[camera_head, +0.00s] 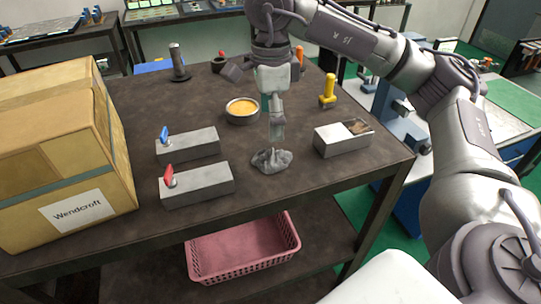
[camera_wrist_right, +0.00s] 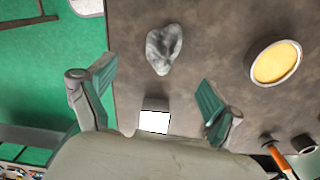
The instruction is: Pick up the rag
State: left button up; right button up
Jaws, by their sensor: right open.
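The rag (camera_head: 271,160) is a small crumpled grey cloth on the dark tabletop, near the front edge. It also shows in the right wrist view (camera_wrist_right: 164,48), beyond the fingertips and apart from them. My right gripper (camera_head: 277,132) points down above the rag in the head view, just behind it in the picture. In the right wrist view (camera_wrist_right: 152,92) its two green-padded fingers are spread wide with nothing held between them. My left gripper is not in view.
A cardboard box (camera_head: 60,150) fills the table's left end. Grey blocks with a blue lever (camera_head: 188,146) and a red lever (camera_head: 198,184) stand left of the rag. A grey block (camera_head: 336,140) is right; a round tin (camera_head: 242,111) is behind. A pink basket (camera_head: 245,252) is below.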

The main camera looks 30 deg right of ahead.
aim_at(271, 151)
notch_tip(271, 151, down, 4)
jog(key=shift+r+p, duration=0.1)
jog(key=shift+p, duration=0.2)
jog(key=shift+w+f, duration=0.1)
jog(key=shift+f, duration=0.2)
notch_tip(271, 151, down, 3)
jog(key=shift+r+p, duration=0.15)
jog(key=shift+p, duration=1.05)
notch_tip(271, 151, down, 2)
jog(key=shift+f, duration=0.1)
jog(key=shift+d+f, duration=0.1)
jog(key=shift+f, duration=0.05)
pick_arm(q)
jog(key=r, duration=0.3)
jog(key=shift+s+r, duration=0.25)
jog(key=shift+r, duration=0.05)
pick_arm(e)
jog(key=c, duration=1.3)
